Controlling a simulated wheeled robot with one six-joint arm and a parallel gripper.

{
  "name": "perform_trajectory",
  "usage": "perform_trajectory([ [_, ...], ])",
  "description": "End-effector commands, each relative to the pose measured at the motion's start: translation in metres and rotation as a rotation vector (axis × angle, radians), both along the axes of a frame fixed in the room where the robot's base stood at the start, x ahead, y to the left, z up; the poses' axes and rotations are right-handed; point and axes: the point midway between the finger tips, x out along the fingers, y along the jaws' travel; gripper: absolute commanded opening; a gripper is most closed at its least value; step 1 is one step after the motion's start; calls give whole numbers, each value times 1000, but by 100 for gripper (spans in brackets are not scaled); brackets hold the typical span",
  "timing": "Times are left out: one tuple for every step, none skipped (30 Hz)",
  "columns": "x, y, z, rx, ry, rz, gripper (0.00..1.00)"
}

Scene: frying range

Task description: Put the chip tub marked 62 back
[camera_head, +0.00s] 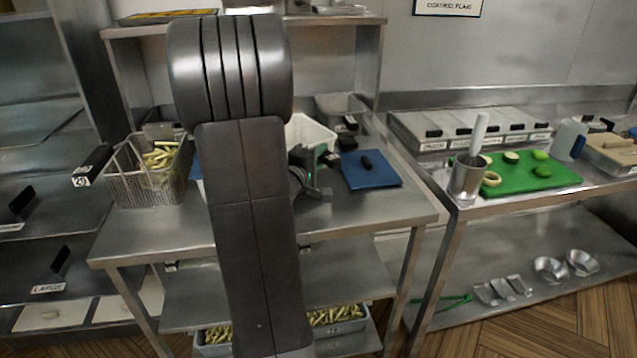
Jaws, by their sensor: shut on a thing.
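My gripper (313,190) shows only in part, to the right of my arm, low over the steel table. It is shut, but what it grips is mostly hidden by my arm. A white tub (318,131) shows just behind the gripper; I cannot tell whether the two touch. A tub of chips (342,325) sits on the bottom shelf under the table, partly behind my arm. I cannot read a 62 on any tub.
A wire basket of chips (112,187), its handle marked 29, stands at the table's left. A blue board (382,178) lies at the right. The front of the steel table (375,212) is clear. A steel pot (466,184) and green board (515,183) stand on the right counter.

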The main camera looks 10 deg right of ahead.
Motion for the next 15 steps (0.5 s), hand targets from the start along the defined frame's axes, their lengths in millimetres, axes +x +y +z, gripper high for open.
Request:
perform_trajectory([
  [0,0,-9,-1,2,1,0],
  [0,0,-12,0,1,0,0],
  [0,0,-14,0,0,0,0],
  [0,0,-15,1,-1,0,0],
  [0,0,-17,1,-1,0,0],
  [0,0,-21,0,0,0,0],
  [0,0,-25,-1,1,0,0],
  [0,0,-30,0,1,1,0],
  [0,0,-38,0,3,1,0],
  [0,0,-43,-1,3,1,0],
  [0,0,-47,0,3,0,0],
  [0,0,-52,-1,2,0,0],
  [0,0,-56,0,3,1,0],
  [0,0,-58,0,1,1,0],
  [0,0,-60,0,0,1,0],
])
